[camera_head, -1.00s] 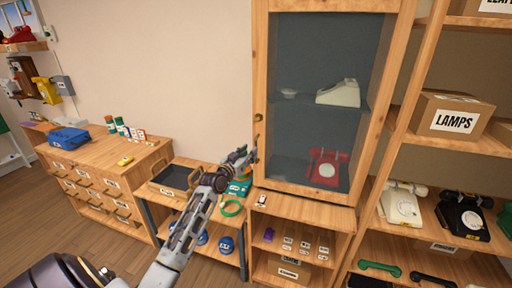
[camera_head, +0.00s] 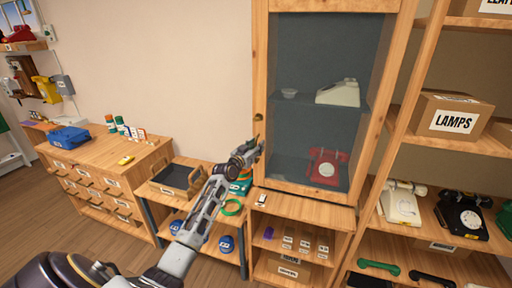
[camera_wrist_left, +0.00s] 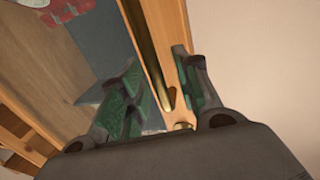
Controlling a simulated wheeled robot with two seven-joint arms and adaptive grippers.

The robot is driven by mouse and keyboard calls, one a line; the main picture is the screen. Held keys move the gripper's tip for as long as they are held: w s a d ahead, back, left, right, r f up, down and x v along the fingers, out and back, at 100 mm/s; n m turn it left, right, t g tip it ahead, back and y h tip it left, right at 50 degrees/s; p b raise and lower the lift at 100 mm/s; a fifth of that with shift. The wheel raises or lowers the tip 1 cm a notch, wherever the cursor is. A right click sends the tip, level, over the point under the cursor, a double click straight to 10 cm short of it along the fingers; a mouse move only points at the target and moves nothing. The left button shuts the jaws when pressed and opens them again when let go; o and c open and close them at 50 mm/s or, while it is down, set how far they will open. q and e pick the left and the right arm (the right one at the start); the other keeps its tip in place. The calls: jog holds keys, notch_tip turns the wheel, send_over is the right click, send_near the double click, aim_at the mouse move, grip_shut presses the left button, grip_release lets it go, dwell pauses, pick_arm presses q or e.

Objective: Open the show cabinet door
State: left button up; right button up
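The show cabinet (camera_head: 261,60) is a tall wooden case with a glass-paned door (camera_head: 325,60), which looks shut. Behind the glass are a cream phone (camera_head: 338,93) and a red phone (camera_head: 326,168). My left gripper (camera_head: 257,150) is at the lower left edge of the door. In the left wrist view, my left gripper (camera_wrist_left: 161,78) is open, with its green-padded fingers on either side of a brass bar handle (camera_wrist_left: 149,50). A gap shows between the bar and the right finger; contact with the left finger cannot be told. My right gripper is not in view.
Right of the cabinet, open shelving holds a LAMPS box (camera_head: 453,121), a white phone (camera_head: 402,206) and a black phone (camera_head: 463,216). A low bench with a dark tray (camera_head: 177,180) stands left. The wall left of the door is bare.

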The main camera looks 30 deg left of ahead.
pick_arm(q)
grip_shut()
dwell(0.3)
jog(key=shift+f, duration=0.1)
